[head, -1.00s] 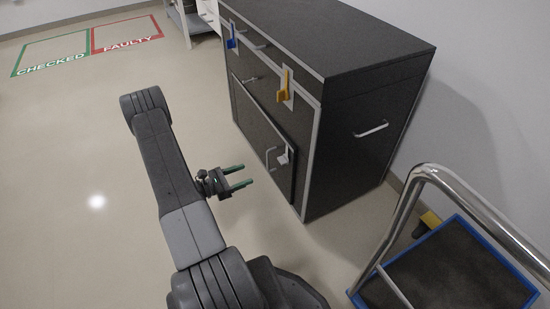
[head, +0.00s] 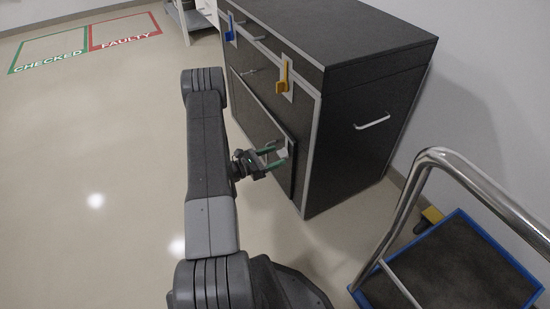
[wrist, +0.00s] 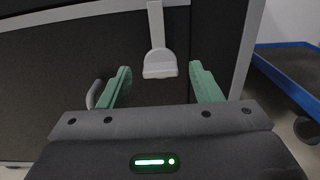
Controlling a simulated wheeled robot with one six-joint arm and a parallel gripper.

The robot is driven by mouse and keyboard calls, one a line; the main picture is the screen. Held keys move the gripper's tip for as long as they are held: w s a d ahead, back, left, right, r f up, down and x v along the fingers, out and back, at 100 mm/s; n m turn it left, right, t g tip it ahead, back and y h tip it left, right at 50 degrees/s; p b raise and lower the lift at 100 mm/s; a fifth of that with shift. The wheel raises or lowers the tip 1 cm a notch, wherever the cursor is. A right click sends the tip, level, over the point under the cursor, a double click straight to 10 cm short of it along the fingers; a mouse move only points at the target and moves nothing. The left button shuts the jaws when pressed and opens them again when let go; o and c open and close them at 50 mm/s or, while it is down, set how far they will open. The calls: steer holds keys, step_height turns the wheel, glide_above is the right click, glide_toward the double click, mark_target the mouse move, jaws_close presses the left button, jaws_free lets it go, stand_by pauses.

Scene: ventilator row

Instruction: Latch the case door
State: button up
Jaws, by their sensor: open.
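The dark case (head: 365,85) has a lower door (head: 255,112), which appears slightly ajar on its right side. A pale grey latch lever (wrist: 160,62) hangs on the door front. In the head view the latch (head: 282,153) is near the door's right edge, partly covered by my gripper. My gripper (head: 276,156) is open and empty in front of the latch. In the wrist view the latch's wide lower end lies between the green fingers (wrist: 160,82), with a gap on each side. I cannot tell how far ahead of the fingertips it is. The door handle (wrist: 95,93) is partly hidden behind the left finger.
A yellow latch (head: 284,78) and a blue latch (head: 230,29) are higher on the case front. A trolley (head: 445,265) with a metal rail stands at the right. Open floor lies to the left, with green and red marked areas.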

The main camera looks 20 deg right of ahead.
steer(key=shift+d, duration=0.4)
jaws_close()
